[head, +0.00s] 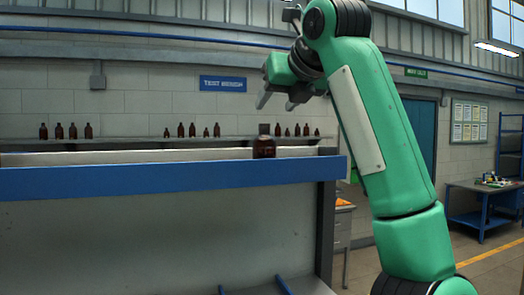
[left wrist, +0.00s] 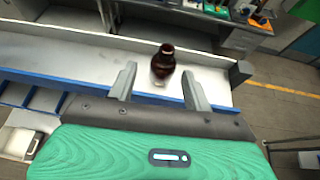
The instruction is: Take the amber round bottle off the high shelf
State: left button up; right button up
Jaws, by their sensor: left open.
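The amber round bottle (head: 264,147) stands upright on the high shelf (head: 130,180), near the shelf's right end and close to its blue front edge. It is dark brown with a short neck. My left gripper (head: 277,101) is open and empty, above the bottle in the head view. In the left wrist view the bottle (left wrist: 163,66) shows beyond the two open fingers of the gripper (left wrist: 158,78), roughly centred between them. The fingers do not appear to touch it. My right gripper is in neither view.
Several small brown bottles (head: 188,131) stand in a row on a ledge along the back wall. A blue workbench (head: 480,188) with small items stands at the far right. The shelf top left of the bottle is clear.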

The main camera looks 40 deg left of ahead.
aim_at(262, 129)
pick_arm(q)
jog(key=shift+h, duration=0.4)
jog(key=p+x, duration=0.1)
jog(key=x, duration=0.1)
jog(key=p+x, duration=0.1)
jog(key=x, duration=0.2)
jog(key=p+x, duration=0.1)
jog(key=x, duration=0.2)
jog(key=shift+w+r+p, duration=0.3)
jog(key=shift+w+p, duration=0.05)
jog(key=shift+p, duration=0.05)
jog(key=p+x, duration=0.2)
jog(key=x, duration=0.2)
jog(key=shift+w+r+p, duration=0.15)
jog(key=shift+p, duration=0.25)
jog(key=shift+w+a+f, duration=0.15)
jog(key=shift+a+f, duration=0.15)
jog(key=shift+d, duration=0.15)
grip_shut()
